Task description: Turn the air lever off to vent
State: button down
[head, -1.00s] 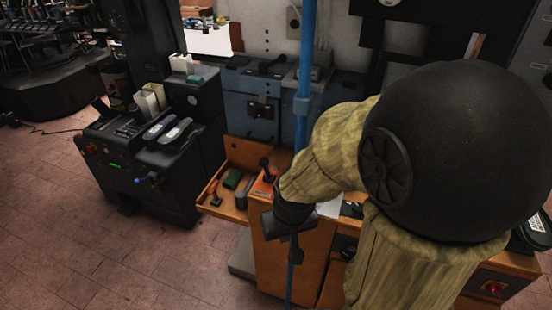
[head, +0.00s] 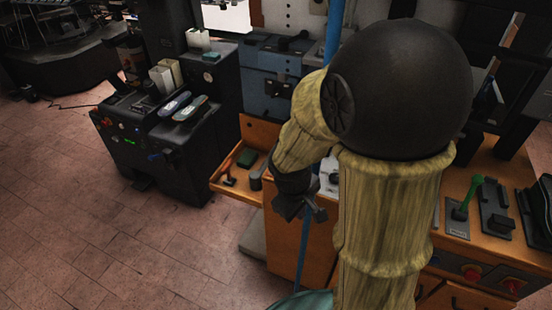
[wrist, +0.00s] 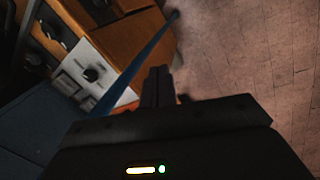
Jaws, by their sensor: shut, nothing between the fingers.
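My gripper (head: 302,208) hangs in front of the orange bench, close to the vertical blue pipe (head: 303,255) in the picture; I cannot tell if they touch. In the wrist view its two dark fingers (wrist: 157,86) are together and empty. A green-handled lever (head: 467,195) stands upright on a small labelled plate on the bench top, right of my arm and well apart from my gripper. The label is too small to read, so I cannot tell if this is the air lever. The wrist view shows a black knob (wrist: 92,74) on a pale plate, beside the blue pipe (wrist: 140,62).
My arm hides the middle of the bench. An open drawer (head: 226,188) with tools juts out at the left. A black machine (head: 170,140) with a blue-tipped handle stands further left. The brick floor (head: 110,240) at left is clear.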

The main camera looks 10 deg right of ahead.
jog(key=w+a+f+n+t+h+b, duration=0.1)
jog(key=w+a+n+t+h+b, duration=0.1)
jog(key=w+n, duration=0.6)
jog(key=w+a+f+n+t+h+b, duration=0.2)
jog(key=w+a+n+t+h, duration=0.3)
jog(key=w+n, duration=0.4)
jog(key=a+n+t, duration=0.1)
jog(key=a+n, duration=0.1)
jog(key=shift+w+a+f+n, duration=0.15)
jog(key=shift+a+n, duration=0.1)
jog(key=shift+n, duration=0.05)
jog(key=shift+w+d+r+p+x, duration=0.1)
jog(key=shift+d+r+p+x, duration=0.25)
jog(key=shift+x, duration=1.8)
jog(key=shift+w+r+p+x, duration=0.15)
jog(key=shift+r+x, duration=0.35)
jog(key=shift+x, duration=1.65)
jog(key=shift+w+d+r+p+x, duration=0.15)
jog(key=shift+r+x, duration=0.3)
jog(key=shift+x, duration=1.7)
